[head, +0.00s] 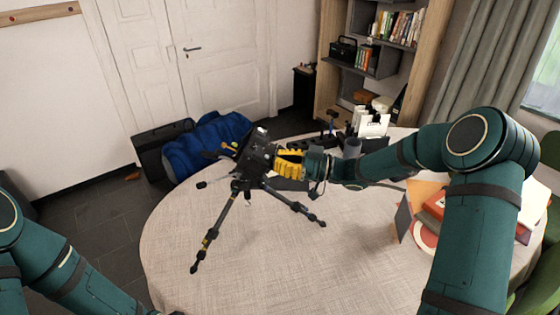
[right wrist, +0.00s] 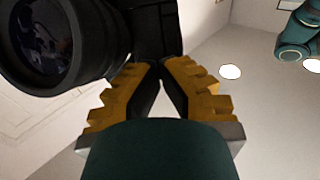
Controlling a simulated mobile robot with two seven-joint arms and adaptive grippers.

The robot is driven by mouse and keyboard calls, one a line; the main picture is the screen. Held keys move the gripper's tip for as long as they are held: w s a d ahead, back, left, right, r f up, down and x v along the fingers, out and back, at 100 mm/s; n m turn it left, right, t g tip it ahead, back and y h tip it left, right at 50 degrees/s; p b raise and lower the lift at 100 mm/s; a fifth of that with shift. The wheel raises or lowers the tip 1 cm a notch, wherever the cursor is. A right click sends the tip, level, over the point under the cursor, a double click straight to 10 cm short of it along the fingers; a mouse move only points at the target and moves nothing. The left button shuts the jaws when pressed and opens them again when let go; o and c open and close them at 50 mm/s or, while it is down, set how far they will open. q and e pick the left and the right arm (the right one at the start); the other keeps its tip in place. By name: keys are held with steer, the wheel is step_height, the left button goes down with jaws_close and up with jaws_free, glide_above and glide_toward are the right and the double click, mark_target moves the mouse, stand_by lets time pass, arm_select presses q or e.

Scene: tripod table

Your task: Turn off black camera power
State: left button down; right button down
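The black camera (head: 257,156) sits on a black tripod (head: 222,217) whose legs stand on the round table (head: 270,262). My right gripper (head: 279,162), with yellow fingers, reaches in from the right to the camera's side. In the right wrist view the camera (right wrist: 112,30) fills the upper left, its big lens facing left. There the right gripper's fingertips (right wrist: 160,66) are nearly together, close to the camera body, with nothing visible between them. I cannot tell whether they touch it. The power switch cannot be made out. My left arm shows at lower left; its gripper is out of view.
Books and papers (head: 437,205) lie at the table's right side. Several small items, including a white holder (head: 372,124), stand at the table's back. A blue bag (head: 205,143) lies on the floor behind. The table's front middle is clear.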

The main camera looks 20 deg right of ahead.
steer(key=shift+n+g, duration=0.3)
steer(key=shift+n, duration=0.1)
steer(key=c, duration=1.1)
jaws_free()
steer(key=shift+c, duration=0.2)
